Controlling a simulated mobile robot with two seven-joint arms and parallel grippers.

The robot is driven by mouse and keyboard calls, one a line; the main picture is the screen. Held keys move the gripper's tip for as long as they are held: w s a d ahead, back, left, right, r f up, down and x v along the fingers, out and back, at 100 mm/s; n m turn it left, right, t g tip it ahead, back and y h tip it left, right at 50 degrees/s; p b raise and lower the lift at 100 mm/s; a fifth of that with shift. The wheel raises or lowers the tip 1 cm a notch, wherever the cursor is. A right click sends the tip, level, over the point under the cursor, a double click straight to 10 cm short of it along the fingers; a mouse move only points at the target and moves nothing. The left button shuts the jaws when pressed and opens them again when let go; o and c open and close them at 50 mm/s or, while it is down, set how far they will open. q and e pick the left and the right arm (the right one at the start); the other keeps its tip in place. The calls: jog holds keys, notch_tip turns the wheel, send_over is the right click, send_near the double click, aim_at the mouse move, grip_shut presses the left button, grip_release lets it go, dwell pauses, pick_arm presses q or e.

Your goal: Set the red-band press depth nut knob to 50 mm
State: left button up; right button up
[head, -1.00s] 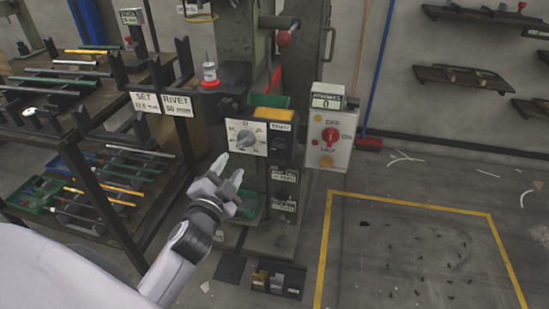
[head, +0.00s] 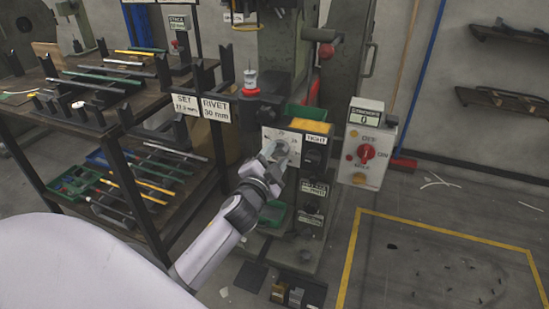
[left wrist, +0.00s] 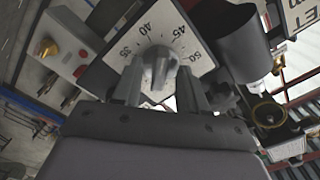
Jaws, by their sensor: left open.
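The depth nut knob (left wrist: 158,60) is a grey round knob on a white dial plate (left wrist: 185,40) with marks 35, 40, 45 and 50 in the left wrist view. In the head view the plate (head: 296,136) is on the front of the green-grey press, partly behind my gripper. My left gripper (left wrist: 158,88) is open, its fingers on either side of the knob's near end; I cannot tell whether they touch it. It also shows at the dial in the head view (head: 274,157). Which mark the knob points to is unclear. A red-banded white cylinder (head: 250,82) stands left above the dial.
A control box (head: 367,145) with a red switch and a counter reading 0 is right of the dial. SET (head: 187,105) and RIVET 30 mm (head: 216,109) signs hang at the left. A rack (head: 105,90) of rods stands left. Yellow-lined floor at right is mostly clear.

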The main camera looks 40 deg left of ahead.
pick_arm(q)
grip_shut()
jog(key=m+p, duration=0.1)
jog(key=m, duration=0.4)
jog(key=shift+r+m+p, duration=0.1)
jog(key=shift+m+p, duration=0.2)
jog(key=shift+p, duration=0.05)
jog(key=m+p, duration=0.1)
jog(key=m, duration=0.5)
jog(key=shift+m, duration=0.3)
dwell(0.5)
grip_release()
